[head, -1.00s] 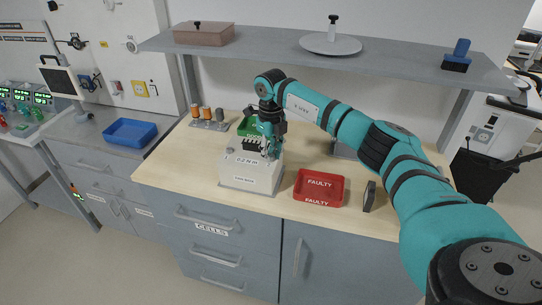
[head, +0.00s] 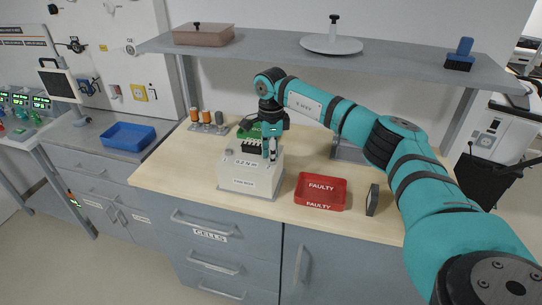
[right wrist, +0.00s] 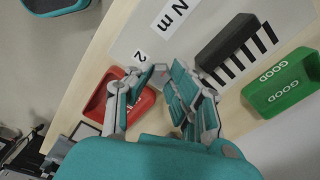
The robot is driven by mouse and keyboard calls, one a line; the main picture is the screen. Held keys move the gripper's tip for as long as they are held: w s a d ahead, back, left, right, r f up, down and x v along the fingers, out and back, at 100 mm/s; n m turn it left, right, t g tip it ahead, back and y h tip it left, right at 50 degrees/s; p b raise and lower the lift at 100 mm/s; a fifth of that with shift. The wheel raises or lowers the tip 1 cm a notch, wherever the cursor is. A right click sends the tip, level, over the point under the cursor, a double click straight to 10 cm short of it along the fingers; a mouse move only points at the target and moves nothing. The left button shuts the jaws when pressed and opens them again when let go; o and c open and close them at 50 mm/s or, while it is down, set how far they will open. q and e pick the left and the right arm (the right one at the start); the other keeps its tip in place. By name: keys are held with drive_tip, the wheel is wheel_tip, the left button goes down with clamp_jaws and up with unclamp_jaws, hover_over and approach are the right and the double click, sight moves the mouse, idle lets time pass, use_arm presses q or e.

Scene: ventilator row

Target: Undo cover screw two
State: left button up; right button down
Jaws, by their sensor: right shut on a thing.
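The white box (head: 249,177) stands on the bench. Its front reads "0.2 N m" and a lower label too small to read surely. My right gripper (head: 271,158) points down onto the right part of its top. In the right wrist view the fingertips (right wrist: 163,76) are close together beside a label "2" (right wrist: 140,55) on the white top (right wrist: 185,45). A black ribbed block (right wrist: 226,40) with dark stripes lies on the same top. My left gripper is in neither view.
A red tray marked "FAULTY" (head: 321,205) is right of the box, with a dark upright block (head: 372,200) beyond it. A green "GOOD" tray (right wrist: 285,84) is behind the box. Orange and grey cylinders (head: 206,117) stand back left. A shelf (head: 300,52) overhangs the bench.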

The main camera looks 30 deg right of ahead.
drive_tip(key=n, duration=0.6)
drive_tip(key=shift+b, duration=0.4)
drive_tip(key=shift+n, duration=0.3)
drive_tip(key=c, duration=1.2)
unclamp_jaws()
wheel_tip(320, 180, up, 12)
